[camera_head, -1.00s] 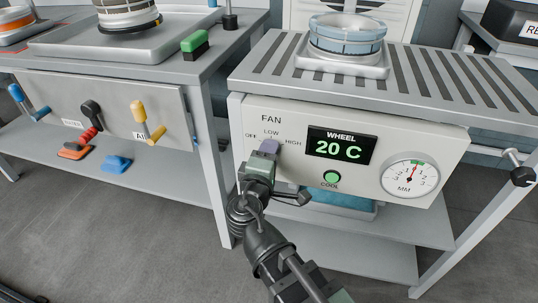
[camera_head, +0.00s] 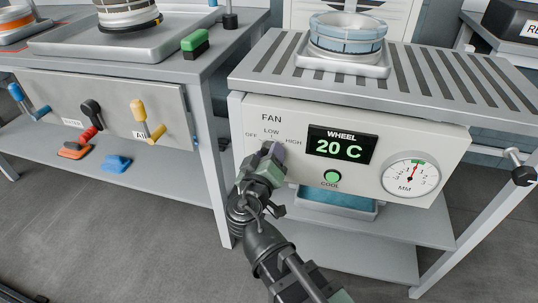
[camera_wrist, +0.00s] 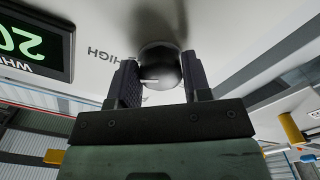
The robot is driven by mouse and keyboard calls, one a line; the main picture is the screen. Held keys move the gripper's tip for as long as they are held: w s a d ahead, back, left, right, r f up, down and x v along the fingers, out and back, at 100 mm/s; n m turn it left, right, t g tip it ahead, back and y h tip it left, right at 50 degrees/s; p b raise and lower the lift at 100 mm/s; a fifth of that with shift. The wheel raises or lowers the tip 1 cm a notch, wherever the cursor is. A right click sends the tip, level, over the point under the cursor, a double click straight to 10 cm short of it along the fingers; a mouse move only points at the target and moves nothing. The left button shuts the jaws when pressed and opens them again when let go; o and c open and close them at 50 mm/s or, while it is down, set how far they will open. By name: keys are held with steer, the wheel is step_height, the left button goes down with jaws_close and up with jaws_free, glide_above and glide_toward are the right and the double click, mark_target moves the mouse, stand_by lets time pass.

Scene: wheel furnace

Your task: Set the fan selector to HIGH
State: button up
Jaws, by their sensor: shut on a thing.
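The fan selector is a dark round knob (camera_wrist: 160,66) on the pale front panel (camera_head: 400,135), under the labels OFF, LOW and HIGH. In the wrist view it sits between the two fingers of my gripper (camera_wrist: 160,82), which are shut on it. A short white mark shows on the knob's near side, but I cannot tell for sure which label it points at. In the head view my gripper (camera_head: 272,154) covers the knob, just below LOW and left of HIGH. The HIGH label (camera_wrist: 101,55) appears upside down in the wrist view.
The display (camera_head: 342,146) reads WHEEL 20 C, with a green COOL button (camera_head: 332,177) below it. A round MM dial (camera_head: 410,176) is at the panel's right. A slatted top (camera_head: 430,75) overhangs the panel. A bench with levers (camera_head: 150,120) stands to the left.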

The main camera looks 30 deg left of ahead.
steer(key=shift+m, duration=0.4)
steer(key=o, duration=0.9)
steer(key=shift+s, duration=0.1)
